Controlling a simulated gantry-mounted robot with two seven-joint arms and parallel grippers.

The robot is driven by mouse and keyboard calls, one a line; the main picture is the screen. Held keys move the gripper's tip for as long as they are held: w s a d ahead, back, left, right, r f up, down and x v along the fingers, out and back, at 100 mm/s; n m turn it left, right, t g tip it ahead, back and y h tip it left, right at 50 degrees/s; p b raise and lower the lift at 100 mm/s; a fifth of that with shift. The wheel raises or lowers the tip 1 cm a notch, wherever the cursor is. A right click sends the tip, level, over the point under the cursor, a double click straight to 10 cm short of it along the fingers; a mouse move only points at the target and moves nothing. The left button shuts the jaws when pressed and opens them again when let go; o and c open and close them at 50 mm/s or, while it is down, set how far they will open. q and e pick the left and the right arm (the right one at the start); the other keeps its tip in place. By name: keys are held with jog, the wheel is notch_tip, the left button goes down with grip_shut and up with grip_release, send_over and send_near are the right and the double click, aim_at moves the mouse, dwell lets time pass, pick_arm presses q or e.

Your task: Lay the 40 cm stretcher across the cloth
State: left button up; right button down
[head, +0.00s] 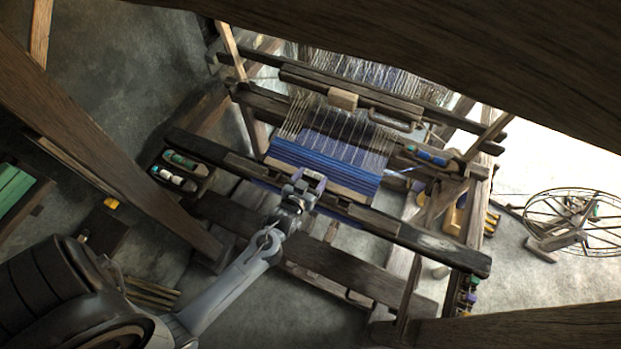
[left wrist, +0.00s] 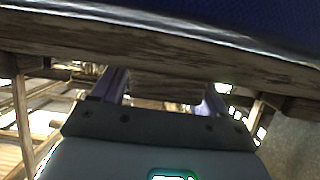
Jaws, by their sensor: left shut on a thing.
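The blue cloth (head: 325,157) is stretched on the loom, with pale warp threads behind it. A light wooden strip (head: 347,193), which looks like the stretcher, runs along the cloth's near edge. My left gripper (head: 311,180) is at this strip, near its middle, and is shut on a wooden piece. In the left wrist view a wooden piece (left wrist: 165,87) sits between the purple fingers, under a long wooden bar (left wrist: 90,45). Blue cloth (left wrist: 265,18) shows above that bar. I cannot tell whether the strip touches the cloth. My right gripper is not in view.
The dark front beam (head: 425,240) of the loom crosses just in front of the cloth. A tray with shuttles (head: 180,168) is at its left end. A blue-wound shuttle (head: 430,157) lies right of the cloth. A spoked wheel (head: 575,220) stands far right.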

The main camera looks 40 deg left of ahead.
pick_arm(q)
jog(key=shift+f, duration=0.2)
jog(key=o, duration=1.2)
jog(key=shift+c, duration=0.2)
jog(key=shift+s, duration=0.1)
jog(key=v, duration=1)
jog(key=shift+s+d+b, duration=0.15)
jog(key=shift+s+b, duration=0.1)
jog(key=shift+b, duration=0.1)
